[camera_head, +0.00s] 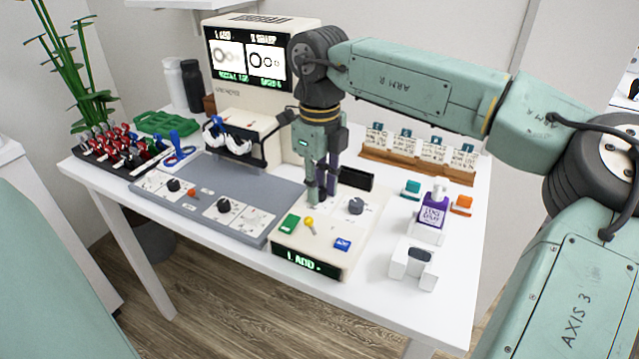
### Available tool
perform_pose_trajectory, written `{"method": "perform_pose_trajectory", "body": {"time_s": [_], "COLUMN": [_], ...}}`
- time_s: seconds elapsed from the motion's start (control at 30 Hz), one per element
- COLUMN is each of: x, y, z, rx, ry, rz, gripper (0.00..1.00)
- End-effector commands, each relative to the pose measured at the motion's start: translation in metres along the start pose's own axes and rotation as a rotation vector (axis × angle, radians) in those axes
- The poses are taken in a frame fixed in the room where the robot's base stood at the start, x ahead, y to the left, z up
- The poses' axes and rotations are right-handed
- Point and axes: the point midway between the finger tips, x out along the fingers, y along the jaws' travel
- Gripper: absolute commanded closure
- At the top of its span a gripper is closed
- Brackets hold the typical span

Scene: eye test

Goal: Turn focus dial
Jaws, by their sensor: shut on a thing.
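My gripper (319,193) points down over the back left part of a cream control box (320,265). Its fingers are shut on a small dark knob-like thing, mostly hidden by the fingers, so I cannot tell which control it is. A grey dial (355,206) stands free on the box top, right of the fingers. The box also carries a green button (290,223), a yellow-topped lever (309,223) and a blue button (342,244). Its front display is lit green.
A grey console (255,186) with black knobs (224,205) lies left of the box. A cream machine (245,105) with lit screens stands behind.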

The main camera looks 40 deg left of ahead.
Motion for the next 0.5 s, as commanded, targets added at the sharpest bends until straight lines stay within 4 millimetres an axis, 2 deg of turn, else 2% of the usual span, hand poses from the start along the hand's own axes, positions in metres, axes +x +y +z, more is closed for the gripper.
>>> {"method": "perform_pose_trajectory", "body": {"time_s": [0.5], "x": [-0.0013], "y": [-0.0002], "z": [0.0002], "rx": [-0.380], "ry": [-0.001], "rz": [0.002], "gripper": [1.00]}}
